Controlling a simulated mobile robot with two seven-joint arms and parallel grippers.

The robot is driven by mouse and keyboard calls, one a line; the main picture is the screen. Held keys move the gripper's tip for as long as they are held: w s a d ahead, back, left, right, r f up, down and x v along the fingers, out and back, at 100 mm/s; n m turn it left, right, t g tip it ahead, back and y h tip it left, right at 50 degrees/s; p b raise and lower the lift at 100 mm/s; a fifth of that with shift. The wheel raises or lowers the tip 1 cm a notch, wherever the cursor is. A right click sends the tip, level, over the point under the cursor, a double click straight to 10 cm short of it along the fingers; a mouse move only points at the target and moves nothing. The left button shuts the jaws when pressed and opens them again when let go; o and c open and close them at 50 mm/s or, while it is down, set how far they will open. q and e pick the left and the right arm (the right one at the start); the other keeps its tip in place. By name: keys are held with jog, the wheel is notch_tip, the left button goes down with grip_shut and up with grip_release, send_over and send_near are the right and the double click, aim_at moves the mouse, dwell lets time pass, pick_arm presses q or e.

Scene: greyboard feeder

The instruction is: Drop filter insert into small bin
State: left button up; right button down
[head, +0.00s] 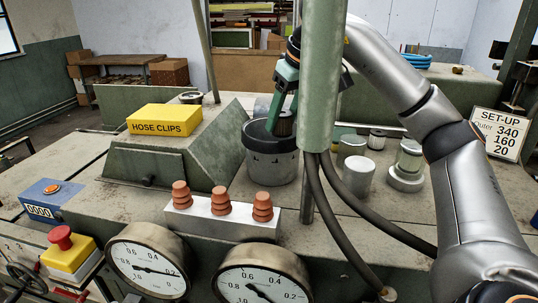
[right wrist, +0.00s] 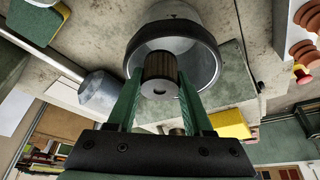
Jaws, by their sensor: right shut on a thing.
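The small bin (head: 270,163) is a grey round tub with a dark rim, standing on the machine top left of the green post. It also shows in the right wrist view (right wrist: 205,40), its mouth facing the camera. My right gripper (head: 282,112) is over the bin's mouth. It is shut on the filter insert (head: 285,124), a dark ribbed cylinder with a pale end and a small hole, clear in the right wrist view (right wrist: 161,75). The insert shows against the bin's opening; its exact depth is hard to tell. My left gripper is not in view.
The green post (head: 323,80) stands close to my right gripper and hides part of the view. Metal cylinders (head: 359,177) and jars (head: 408,165) stand right of it. A yellow hose clips box (head: 165,119), orange stacked pieces (head: 221,201) and gauges (head: 148,261) lie left and in front.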

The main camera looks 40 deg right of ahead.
jog(key=shift+c, duration=1.1)
grip_release()
jog(key=v, duration=0.7)
jog(key=shift+r, duration=0.25)
jog(key=shift+s, duration=0.1)
